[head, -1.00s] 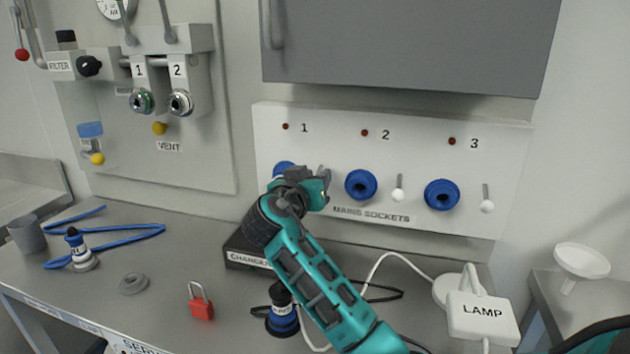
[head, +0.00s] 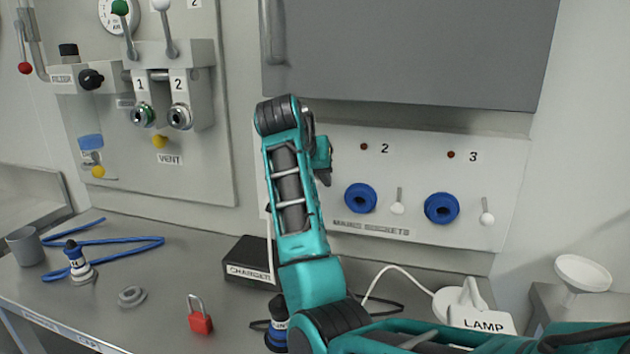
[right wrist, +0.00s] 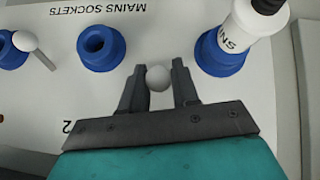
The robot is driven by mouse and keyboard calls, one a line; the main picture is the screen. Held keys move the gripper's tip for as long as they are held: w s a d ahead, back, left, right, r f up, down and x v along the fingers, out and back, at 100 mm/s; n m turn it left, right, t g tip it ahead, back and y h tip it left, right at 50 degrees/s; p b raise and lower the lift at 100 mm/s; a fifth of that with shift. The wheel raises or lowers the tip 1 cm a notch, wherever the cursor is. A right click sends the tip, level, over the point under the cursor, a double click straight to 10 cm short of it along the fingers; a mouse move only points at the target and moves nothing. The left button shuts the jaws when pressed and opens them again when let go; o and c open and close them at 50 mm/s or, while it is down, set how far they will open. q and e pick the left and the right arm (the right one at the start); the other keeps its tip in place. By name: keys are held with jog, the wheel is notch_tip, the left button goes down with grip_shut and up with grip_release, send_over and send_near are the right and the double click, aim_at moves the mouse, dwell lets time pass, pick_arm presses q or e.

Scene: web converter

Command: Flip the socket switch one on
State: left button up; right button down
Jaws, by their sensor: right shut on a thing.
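In the head view my right arm hides socket one and its switch on the white mains panel (head: 470,230). My right gripper (head: 326,176) is at the panel beside socket two, mostly behind its own wrist. The right wrist view is upside down. There my right gripper (right wrist: 159,90) has its fingers either side of the round white knob of switch one (right wrist: 158,77) and is shut on it. The knob's lever is hidden, so its position is unclear. A white plug (right wrist: 245,30) sits in blue socket one (right wrist: 220,55). My left gripper is not in view.
Socket two (head: 360,198) and socket three (head: 441,208) are empty; switch two (head: 398,207) and switch three (head: 487,217) hang down. A grey cabinet (head: 420,50) overhangs the panel.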

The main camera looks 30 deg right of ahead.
jog(key=shift+r, duration=0.2)
dwell(0.4)
jog(key=c, duration=0.9)
grip_release()
jog(key=shift+c, duration=0.2)
jog(key=v, duration=1.2)
jog(key=shift+r, duration=0.5)
